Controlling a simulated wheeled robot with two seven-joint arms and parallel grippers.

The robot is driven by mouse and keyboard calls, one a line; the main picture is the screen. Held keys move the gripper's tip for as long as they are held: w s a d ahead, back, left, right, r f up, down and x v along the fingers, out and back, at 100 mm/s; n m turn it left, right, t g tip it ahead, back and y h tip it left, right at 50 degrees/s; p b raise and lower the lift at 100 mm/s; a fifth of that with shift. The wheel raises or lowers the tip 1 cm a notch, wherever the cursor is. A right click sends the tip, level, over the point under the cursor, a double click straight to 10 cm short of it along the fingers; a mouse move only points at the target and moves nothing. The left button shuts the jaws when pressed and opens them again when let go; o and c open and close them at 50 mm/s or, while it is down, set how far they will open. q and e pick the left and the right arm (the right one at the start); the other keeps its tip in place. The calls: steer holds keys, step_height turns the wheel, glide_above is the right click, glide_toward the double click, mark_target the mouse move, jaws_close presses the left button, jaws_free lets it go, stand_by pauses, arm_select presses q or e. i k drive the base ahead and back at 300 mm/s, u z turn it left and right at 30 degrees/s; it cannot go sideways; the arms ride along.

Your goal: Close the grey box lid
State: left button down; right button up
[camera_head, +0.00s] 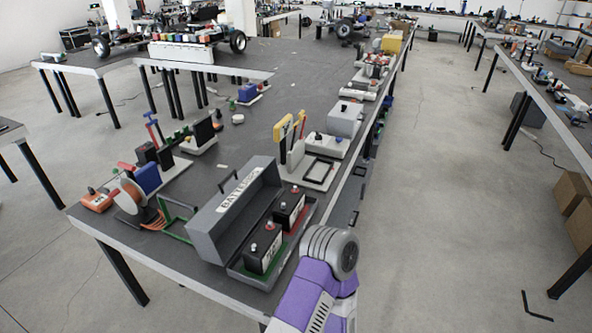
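The grey box (235,269) sits near the close corner of the long table, with its lid (212,226) raised open on the left side. The lid carries a white label reading "BATTERY" or similar. Inside the box are two black batteries, one near (261,256) and one farther back (288,210), with red and pale terminal caps. One purple and grey arm of mine comes in from the bottom, just right of the box, and its rounded grey joint is close to the box's right corner. No gripper fingers show in this view.
Left of the lid are a green wire frame (175,222), a copper-coloured coil and an orange block (97,199). Behind the box stand a pale tray (317,172) and yellow-handled tools (283,130).

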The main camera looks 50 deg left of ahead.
mark_target(216, 232)
steer(key=z, duration=2)
steer(key=k, duration=2.95)
steer(key=u, duration=1.5)
